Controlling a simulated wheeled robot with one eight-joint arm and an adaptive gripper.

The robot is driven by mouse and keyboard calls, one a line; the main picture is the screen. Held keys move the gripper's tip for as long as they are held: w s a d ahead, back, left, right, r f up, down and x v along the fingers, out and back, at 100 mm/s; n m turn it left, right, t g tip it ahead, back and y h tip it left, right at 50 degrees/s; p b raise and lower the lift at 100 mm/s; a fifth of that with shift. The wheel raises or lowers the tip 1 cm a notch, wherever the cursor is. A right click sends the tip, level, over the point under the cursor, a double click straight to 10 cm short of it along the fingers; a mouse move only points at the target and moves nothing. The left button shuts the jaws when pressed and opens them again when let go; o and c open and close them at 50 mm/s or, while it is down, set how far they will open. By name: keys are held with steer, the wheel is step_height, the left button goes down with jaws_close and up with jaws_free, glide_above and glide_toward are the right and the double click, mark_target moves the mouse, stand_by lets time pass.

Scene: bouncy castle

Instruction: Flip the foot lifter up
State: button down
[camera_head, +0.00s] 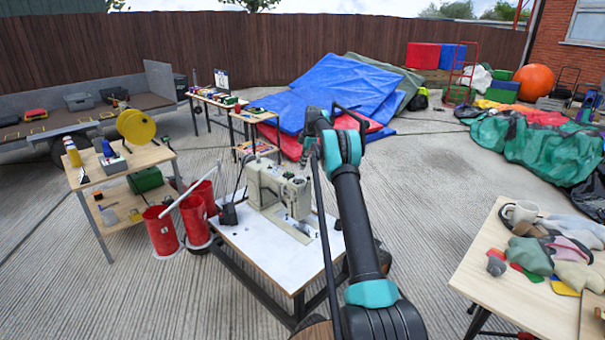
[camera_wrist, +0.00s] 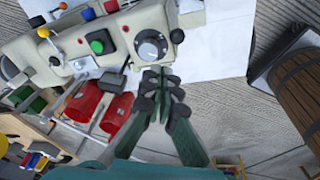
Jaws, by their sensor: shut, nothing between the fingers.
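A cream sewing machine (camera_head: 280,188) stands on a white-topped table (camera_head: 255,245) in the head view. In the wrist view the machine (camera_wrist: 125,22) fills the top, with a round silver dial (camera_wrist: 151,46), a green button (camera_wrist: 97,46), a red knob (camera_wrist: 111,6) and a small black knob (camera_wrist: 177,36). I cannot tell which part is the foot lifter. My gripper (camera_wrist: 162,74) is shut and empty, its fingertips just below the dial; contact is unclear. In the head view I cannot make it out.
Red buckets (camera_head: 162,232) stand left of the table, beside a wooden workbench (camera_head: 100,168). A table with a mug and cloth pieces (camera_head: 478,283) is at the right. In the wrist view a wooden barrel (camera_wrist: 300,92) is at the right. Concrete between the tables is clear.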

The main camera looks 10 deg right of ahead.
steer(key=shift+w+d+r, duration=0.15)
steer(key=shift+d+r, duration=0.2)
steer(key=shift+r, duration=0.4)
steer(key=shift+w+d+r, duration=0.1)
steer(key=shift+d+r, duration=0.2)
steer(key=shift+r, duration=0.45)
steer(key=shift+w+d+r, duration=0.15)
steer(key=shift+d+r, duration=0.2)
steer(key=shift+r, duration=0.4)
steer(key=s+a+r+m+t, duration=0.1)
steer(key=s+r+m, duration=0.25)
steer(key=s, duration=0.55)
steer(key=s+a+r+m+h, duration=0.15)
steer(key=s+m, duration=0.25)
steer(key=s, duration=0.5)
steer(key=s+r+m+t, duration=0.1)
steer(key=s+r+m, duration=0.25)
steer(key=s, duration=0.55)
steer(key=s+f+m, duration=0.3)
steer(key=s+f, duration=0.1)
steer(key=s, duration=0.8)
steer(key=s+f+m+t, duration=0.1)
steer(key=s+f+m, duration=0.2)
steer(key=s, duration=0.9)
steer(key=s+f+m, duration=0.2)
steer(key=s+f, duration=0.4)
steer(key=s, duration=0.6)
steer(key=shift+s+a+m+t+h, duration=0.3)
steer(key=shift+s+m+t+h, duration=0.05)
steer(key=shift+m+t+h, duration=0.1)
